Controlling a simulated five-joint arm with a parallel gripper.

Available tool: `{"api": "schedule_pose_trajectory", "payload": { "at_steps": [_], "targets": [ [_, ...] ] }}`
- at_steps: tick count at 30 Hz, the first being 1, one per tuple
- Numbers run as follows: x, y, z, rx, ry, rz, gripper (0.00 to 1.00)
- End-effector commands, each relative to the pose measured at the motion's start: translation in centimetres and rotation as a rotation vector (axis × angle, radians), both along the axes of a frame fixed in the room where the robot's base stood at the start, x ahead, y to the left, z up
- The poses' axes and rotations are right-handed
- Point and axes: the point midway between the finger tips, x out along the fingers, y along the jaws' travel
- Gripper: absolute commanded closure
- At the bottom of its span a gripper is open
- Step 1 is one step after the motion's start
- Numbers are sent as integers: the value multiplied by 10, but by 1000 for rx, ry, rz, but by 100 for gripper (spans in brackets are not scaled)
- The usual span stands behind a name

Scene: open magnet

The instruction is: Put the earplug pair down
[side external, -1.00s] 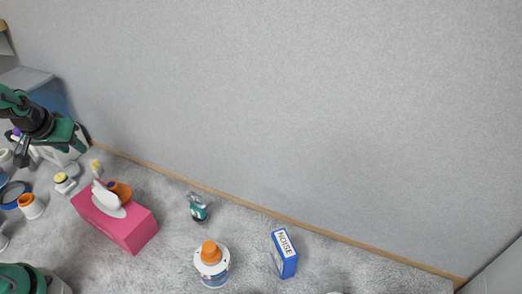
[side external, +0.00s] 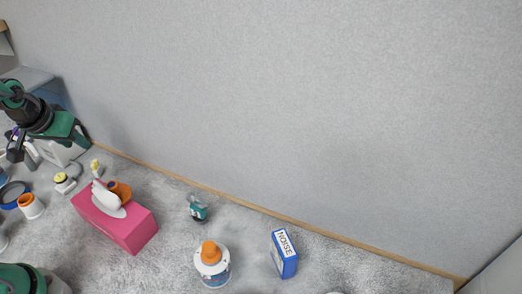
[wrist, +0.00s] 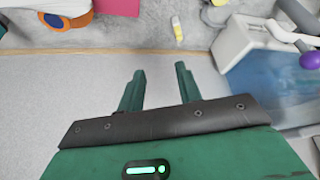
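My gripper (wrist: 158,78) is open in the wrist view, its two green fingers apart with nothing visible between them. In the side external view my gripper (side external: 38,150) is at the far left, raised near a white jug. I see no earplug pair that I can name with certainty. A small yellow and pale item (wrist: 177,30) lies beyond the fingertips in the wrist view, apart from them. A small yellow item, perhaps the same one, shows behind the pink box in the side external view (side external: 96,167).
A pink tissue box (side external: 125,228) stands right of my gripper, with an orange roll (side external: 121,190) behind it. A white bottle with an orange cap (side external: 212,266), a small teal item (side external: 197,210) and a blue box (side external: 284,256) stand farther right. A grey wall closes the back.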

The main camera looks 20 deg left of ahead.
Motion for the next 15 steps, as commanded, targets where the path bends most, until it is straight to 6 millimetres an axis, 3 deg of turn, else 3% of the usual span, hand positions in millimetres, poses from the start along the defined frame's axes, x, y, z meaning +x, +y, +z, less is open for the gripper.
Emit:
{"api": "schedule_pose_trajectory", "payload": {
  "at_steps": [6,15],
  "targets": [
    [-18,-45,38,5,-19,-123,65],
    [-58,-94,74,5,-32,-277,65]
  ]
}}
